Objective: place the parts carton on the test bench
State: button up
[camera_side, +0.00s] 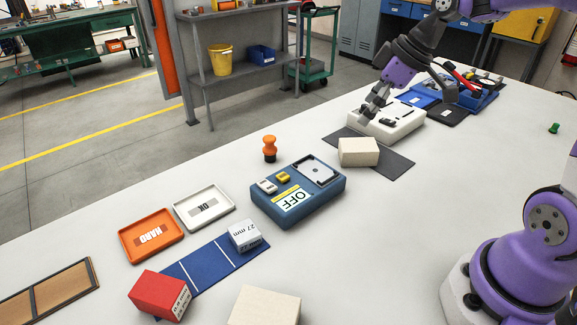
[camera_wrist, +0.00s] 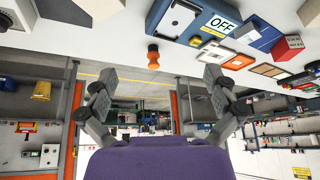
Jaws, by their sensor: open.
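A plain cream carton (camera_side: 358,152) sits on a dark grey mat (camera_side: 398,168) on the white table in the side view. A second cream carton (camera_side: 264,306) is at the bottom edge, partly cut off. I cannot tell which is the parts carton. The blue unit marked OFF (camera_side: 328,192), with a framed plate on top, may be the test bench; nothing rests on its plate. It also shows in the wrist view (camera_wrist: 198,32). My gripper (camera_side: 371,106) is over the white tray-like unit behind the first carton. In the wrist view my gripper (camera_wrist: 160,75) is open and empty.
An orange stamp-like knob (camera_side: 269,149) stands behind the blue unit. A white 27 mm box (camera_side: 245,236) and red box (camera_side: 160,295) sit on a blue strip (camera_side: 196,272). Orange (camera_side: 151,236) and white (camera_side: 204,207) trays lie left.

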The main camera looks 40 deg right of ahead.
jog(key=w+d+f+n+y, duration=0.2)
jog(key=d+f, duration=0.2)
jog(key=d, duration=0.3)
jog(key=n+t+y, duration=0.2)
send_near(364, 144)
jog(key=w, duration=0.2)
jog(key=x, duration=0.3)
jog(key=s+x, duration=0.1)
jog(key=x, duration=0.7)
jog(key=shift+s+a+f, duration=0.25)
jog(key=shift+a+f, duration=0.1)
jog(key=c, duration=1.3)
jog(key=shift+n, duration=0.3)
jog(key=shift+a+r, duration=0.1)
jog(key=shift+r, duration=2.2)
jog(key=shift+c, duration=0.2)
jog(key=s+a+r+m, duration=0.1)
jog(key=a+r, duration=0.3)
jog(key=a, duration=0.2)
jog(key=s+a+r, duration=0.1)
jog(key=a+r, duration=0.2)
jog(key=a, duration=0.3)
jog(key=s+a+r+m+t+h, duration=0.1)
jog(key=s+r+m+h, duration=0.15)
jog(key=r+m, duration=0.2)
jog(key=s+r+m+t+h, duration=0.1)
jog(key=r+m+h, duration=0.3)
jog(key=r, duration=0.1)
jog(key=shift+s+f, duration=1.7)
jog(key=shift+f, duration=0.15)
